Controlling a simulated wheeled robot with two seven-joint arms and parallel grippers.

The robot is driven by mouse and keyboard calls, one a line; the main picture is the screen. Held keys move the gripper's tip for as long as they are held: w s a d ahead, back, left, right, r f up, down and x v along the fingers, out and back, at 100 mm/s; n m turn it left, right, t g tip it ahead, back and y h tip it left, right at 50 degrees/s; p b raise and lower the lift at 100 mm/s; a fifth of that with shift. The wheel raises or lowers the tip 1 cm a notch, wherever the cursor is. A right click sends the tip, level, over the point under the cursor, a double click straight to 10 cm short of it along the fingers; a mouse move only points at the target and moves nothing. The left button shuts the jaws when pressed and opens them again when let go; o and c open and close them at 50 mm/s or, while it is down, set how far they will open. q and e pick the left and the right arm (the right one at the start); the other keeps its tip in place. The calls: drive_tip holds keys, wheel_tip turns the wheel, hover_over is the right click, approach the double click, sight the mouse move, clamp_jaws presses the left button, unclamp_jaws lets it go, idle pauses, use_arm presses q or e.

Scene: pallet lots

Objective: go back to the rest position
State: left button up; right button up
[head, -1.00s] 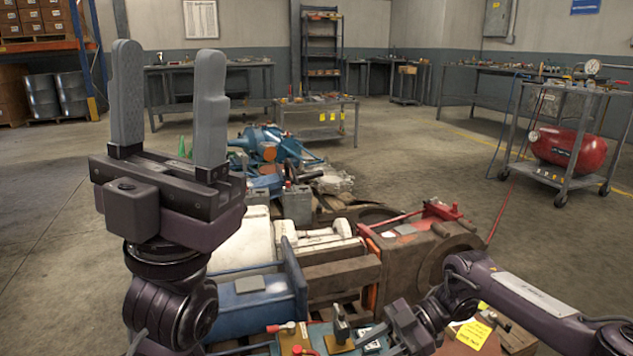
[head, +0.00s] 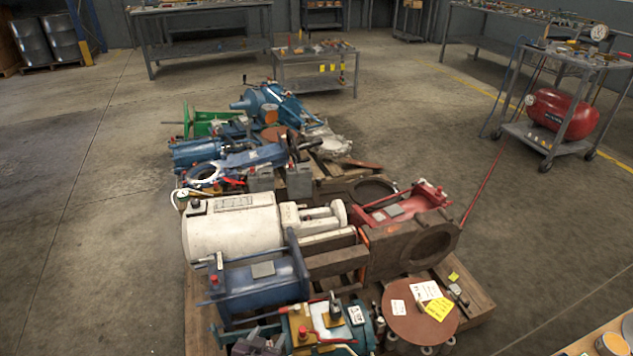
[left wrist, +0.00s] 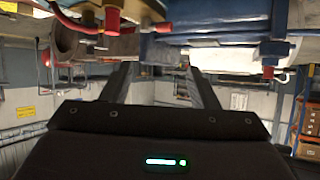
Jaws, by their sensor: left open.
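My left gripper (left wrist: 163,72) shows in the left wrist view. Its two dark fingers stand wide apart with nothing between them. That view appears upside down, with machine parts along its top edge, beyond or beside the fingers; I cannot tell how near they are. In the head view I cannot make out the left gripper surely; a dark purple shape at the bottom edge may be part of it or a thing on the pallet. My right gripper is in neither view now.
A pallet (head: 196,300) carries a white cylinder (head: 232,232), a blue machine part (head: 262,285), a brown block (head: 405,250) and a round brown disc (head: 420,318). A cart with a red tank (head: 562,113) stands right. A low table (head: 315,58) stands behind. Floor at left is clear.

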use_arm(q)
drive_tip(key=s+a+f+g+y+p, duration=0.1)
drive_tip(key=s+a+f+g+p, duration=0.2)
drive_tip(key=s, duration=1.1)
drive_tip(key=s+a+f+g+y+p, duration=0.1)
drive_tip(key=s+a+f+g+p, duration=0.3)
drive_tip(key=s, duration=1)
drive_tip(key=s+a+f+g+p, duration=0.3)
drive_tip(key=s+p, duration=0.3)
drive_tip(key=s, duration=0.8)
drive_tip(key=shift+s+a+f+n+g+y, duration=0.15)
drive_tip(key=shift+s+f+n+g+y, duration=0.15)
drive_tip(key=shift+g+y, duration=0.15)
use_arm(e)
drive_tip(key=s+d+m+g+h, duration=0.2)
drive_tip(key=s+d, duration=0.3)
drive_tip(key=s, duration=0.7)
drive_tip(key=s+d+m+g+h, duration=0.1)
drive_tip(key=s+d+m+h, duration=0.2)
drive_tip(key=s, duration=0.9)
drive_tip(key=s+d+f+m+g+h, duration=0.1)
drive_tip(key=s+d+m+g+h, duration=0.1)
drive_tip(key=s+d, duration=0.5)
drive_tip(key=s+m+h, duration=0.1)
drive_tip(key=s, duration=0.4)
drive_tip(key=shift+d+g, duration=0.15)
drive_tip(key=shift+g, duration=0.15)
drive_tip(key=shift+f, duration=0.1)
